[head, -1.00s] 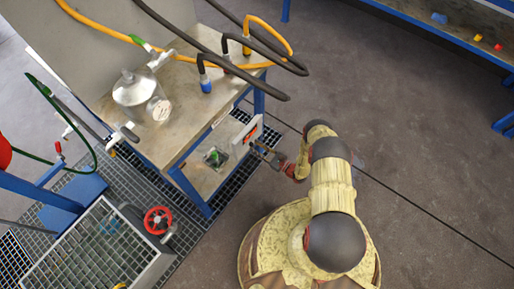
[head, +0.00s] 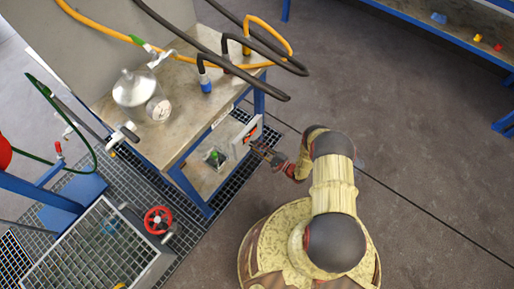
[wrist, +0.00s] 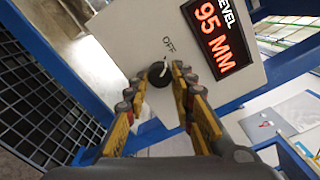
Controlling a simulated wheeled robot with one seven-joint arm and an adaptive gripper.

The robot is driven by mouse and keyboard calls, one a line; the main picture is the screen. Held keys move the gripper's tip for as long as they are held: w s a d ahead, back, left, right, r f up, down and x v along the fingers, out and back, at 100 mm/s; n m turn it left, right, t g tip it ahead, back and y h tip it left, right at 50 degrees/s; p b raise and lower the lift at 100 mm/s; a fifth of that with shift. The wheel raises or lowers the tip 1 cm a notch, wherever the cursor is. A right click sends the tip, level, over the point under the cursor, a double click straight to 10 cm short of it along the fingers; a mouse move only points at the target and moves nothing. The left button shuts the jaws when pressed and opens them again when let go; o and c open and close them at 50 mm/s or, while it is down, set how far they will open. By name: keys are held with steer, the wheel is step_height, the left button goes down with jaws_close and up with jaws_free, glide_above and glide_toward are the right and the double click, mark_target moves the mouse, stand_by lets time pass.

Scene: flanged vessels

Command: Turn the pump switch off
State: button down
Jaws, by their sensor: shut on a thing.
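The pump switch is a small round black knob (wrist: 158,74) with a white mark, on a pale panel (wrist: 145,30). The word OFF is printed just above it. The white mark lies on the knob's upper side, toward that word. My gripper (wrist: 157,80) has its yellow fingers on either side of the knob and is shut on it. The fingers hide part of the knob's sides. In the head view my gripper (head: 258,148) meets the panel (head: 246,134) at the bench's right side; the knob is too small to make out there.
A red display (wrist: 217,38) reading LEVEL 95 MM sits right of the knob. A red valve wheel (head: 158,220) stands left of my base. Floor at right is clear.

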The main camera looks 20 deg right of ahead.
steer(key=shift+n, duration=0.9)
steer(key=c, duration=1.5)
jaws_free()
steer(key=v, duration=1.2)
